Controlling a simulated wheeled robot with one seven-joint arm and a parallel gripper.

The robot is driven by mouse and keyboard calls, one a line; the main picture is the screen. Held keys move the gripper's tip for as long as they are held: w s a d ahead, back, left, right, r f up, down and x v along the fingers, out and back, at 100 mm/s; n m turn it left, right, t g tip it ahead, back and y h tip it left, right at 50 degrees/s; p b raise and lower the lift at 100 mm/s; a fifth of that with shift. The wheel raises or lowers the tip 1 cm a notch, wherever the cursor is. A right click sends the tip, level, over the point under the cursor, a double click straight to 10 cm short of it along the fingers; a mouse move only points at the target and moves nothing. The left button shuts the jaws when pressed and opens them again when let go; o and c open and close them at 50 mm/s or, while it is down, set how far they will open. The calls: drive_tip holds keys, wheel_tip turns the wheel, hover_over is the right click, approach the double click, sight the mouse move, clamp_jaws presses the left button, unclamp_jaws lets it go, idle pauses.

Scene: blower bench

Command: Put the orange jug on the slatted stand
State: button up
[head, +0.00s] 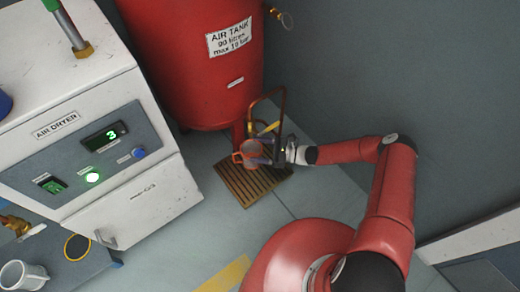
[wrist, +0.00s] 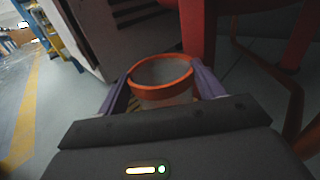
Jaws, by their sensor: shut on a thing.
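The orange jug (head: 251,150) is at the slatted stand, its open mouth facing up. In the wrist view the jug (wrist: 162,92) shows an orange rim and stands between my two fingers. My gripper (head: 266,158) is shut on the jug from the right; in the wrist view my gripper (wrist: 160,100) has a finger on each side of it. The brown slatted stand (head: 245,190) lies on the floor below the jug. I cannot tell whether the jug's base touches the slats. The jug's lower part is mostly hidden in the wrist view.
A red air tank (head: 190,60) stands right behind the stand, with a copper pipe (head: 283,105) beside my gripper. The white air dryer (head: 70,110) is at left. A pale mug (head: 22,275) is at lower left. The floor in front of the stand is clear.

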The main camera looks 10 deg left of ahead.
drive_tip(key=shift+f, duration=0.15)
drive_tip(key=o, duration=1.4)
drive_tip(key=shift+r, duration=0.2)
drive_tip(key=d, duration=0.7)
drive_tip(key=shift+w+d, duration=0.25)
drive_tip(key=shift+w, duration=0.05)
